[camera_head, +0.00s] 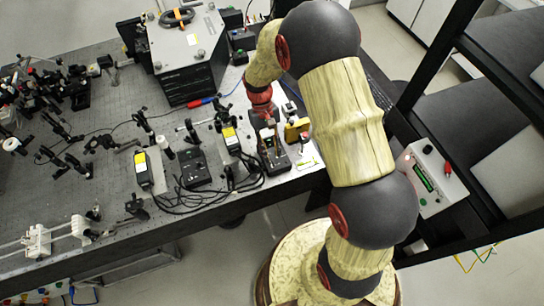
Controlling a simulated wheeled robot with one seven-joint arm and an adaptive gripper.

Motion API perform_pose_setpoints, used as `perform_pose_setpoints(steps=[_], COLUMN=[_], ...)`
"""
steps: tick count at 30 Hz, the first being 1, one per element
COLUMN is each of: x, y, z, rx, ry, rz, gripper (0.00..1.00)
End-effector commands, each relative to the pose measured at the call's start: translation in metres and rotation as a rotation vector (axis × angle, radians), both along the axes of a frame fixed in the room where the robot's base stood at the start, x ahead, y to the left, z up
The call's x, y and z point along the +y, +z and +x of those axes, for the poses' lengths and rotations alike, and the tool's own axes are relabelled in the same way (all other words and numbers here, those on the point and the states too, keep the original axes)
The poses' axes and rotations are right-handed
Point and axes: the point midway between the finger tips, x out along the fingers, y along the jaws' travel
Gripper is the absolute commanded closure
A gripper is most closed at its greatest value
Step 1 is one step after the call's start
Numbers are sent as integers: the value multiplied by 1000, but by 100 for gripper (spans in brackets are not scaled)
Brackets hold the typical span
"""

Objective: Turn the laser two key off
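My arm comes over the right end of the optical table (110,180) and bends down past its red wrist. My gripper (267,128) is at the far end of a black controller box (275,160) near the table's right edge. The fingers are tiny here and partly hidden by the wrist, so I cannot tell whether they are open or touching the box. A second black controller box (195,168) lies further left. Yellow-labelled laser modules stand beside them, one at left (143,170) and one between the boxes (231,140). No key or laser number can be made out.
A yellow device (297,129) stands just right of my gripper. Black cables (215,203) loop along the front edge. A large instrument (188,50) stands behind. Optics mounts crowd the left. A grey box with a green display (430,177) sits on the right-hand rack.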

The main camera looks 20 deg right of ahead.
Motion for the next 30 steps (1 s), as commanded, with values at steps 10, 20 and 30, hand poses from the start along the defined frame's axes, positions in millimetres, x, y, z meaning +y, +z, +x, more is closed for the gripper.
perform_pose_setpoints(steps=[10, 20, 30], x=[1, 1, 1], y=[62, 79, 79], z=[27, 33, 33], rx=[-3, 0, -1], ry=[0, 0, 0], rz=[0, 0, 0], gripper=[76, 76, 76])
